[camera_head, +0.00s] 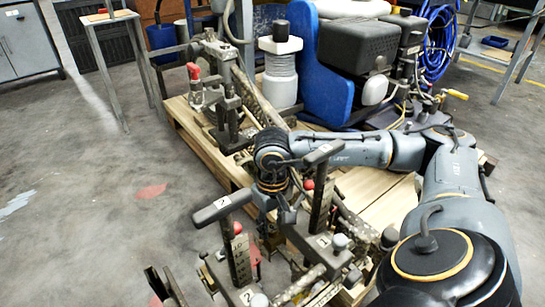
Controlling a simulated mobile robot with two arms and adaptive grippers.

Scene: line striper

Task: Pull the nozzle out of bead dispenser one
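The bead dispenser with the black T-handle marked 1 (323,152) stands on the line striper, right of my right gripper. Its scaled upright (320,203) and a red knob show below the handle. The dispenser with the handle marked 2 (222,208) stands to the left and nearer. My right gripper (280,215) points down between the two dispensers, and its fingertips are partly lost among the dark parts. I cannot tell whether it is open or touching anything. The nozzle of dispenser one cannot be made out. My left gripper cannot be made out.
The striper rests on a wooden pallet (205,143). An engine (357,45), a blue panel (333,70) and a white ribbed cylinder (281,78) stand behind my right arm. A lever with a red knob (193,71) rises at the back left.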

